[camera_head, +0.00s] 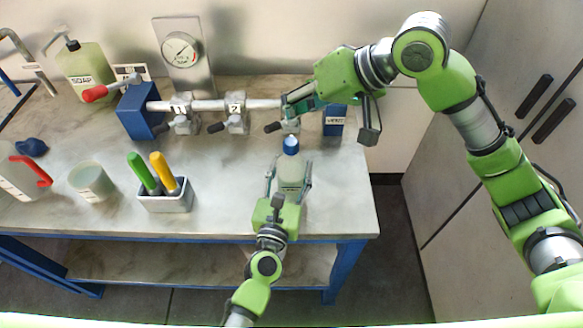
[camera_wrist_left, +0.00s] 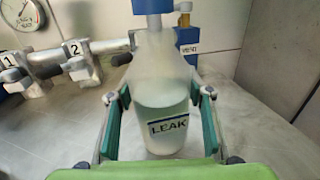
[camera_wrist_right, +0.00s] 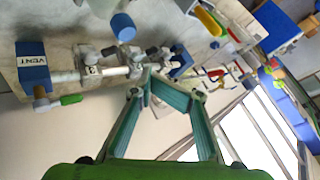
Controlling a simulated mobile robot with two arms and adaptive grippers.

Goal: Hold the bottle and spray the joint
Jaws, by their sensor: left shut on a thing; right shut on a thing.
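A cloudy bottle with a blue cap and LEAK label (camera_head: 291,172) is upright at the bench's right; it also shows in the left wrist view (camera_wrist_left: 163,105). My left gripper (camera_head: 289,190) is shut around its body, one finger on each side. A grey horizontal pipe (camera_head: 205,105) carries numbered joints: joint 1 (camera_head: 181,112), joint 2 (camera_head: 236,112) and a third fitting (camera_head: 291,126) behind the bottle. My right gripper (camera_head: 297,103) is at the pipe's right end, above the third fitting, fingers closed together.
A blue VENT block (camera_head: 335,121) stands right of the third fitting. A soap bottle (camera_head: 85,72), a gauge panel (camera_head: 183,57), a cup (camera_head: 92,181) and a holder with green and yellow handles (camera_head: 165,199) are left. Bare bench lies left of the bottle.

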